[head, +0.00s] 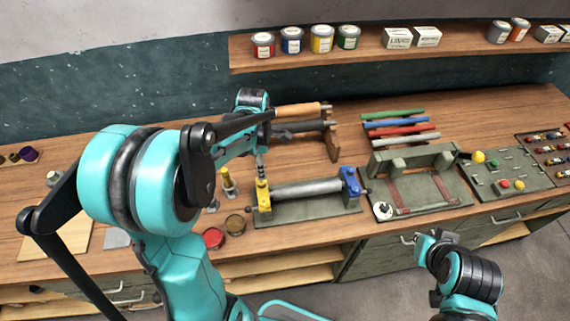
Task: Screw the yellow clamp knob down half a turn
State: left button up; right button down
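A yellow clamp (263,193) stands upright at the left end of a grey roller (307,190) on a green base. A dark threaded post with a small top (259,161) rises from it; I cannot make out the knob's angle. A matching blue clamp (350,184) holds the roller's right end. My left arm crosses the left half of the view, and its teal wrist is above and behind the yellow clamp. My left gripper's fingers cannot be made out against the dark rollers. My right arm is low at the right, in front of the bench, clear of the clamps; its fingers are indistinct.
Red (213,238) and brown (235,224) ink tins sit left of the clamp base. A rack of rollers (331,142) stands behind. A green press frame (413,160) and a board with a yellow ball (478,156) lie to the right. Paint tins (322,38) line the shelf.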

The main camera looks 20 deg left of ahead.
aim_at(261, 182)
pick_arm(q)
notch_tip(261, 182, down, 7)
jog(key=shift+a+b, duration=0.1)
jog(key=shift+b, duration=0.45)
jog(key=shift+s+f, duration=0.2)
jog(key=shift+f, duration=0.15)
grip_shut()
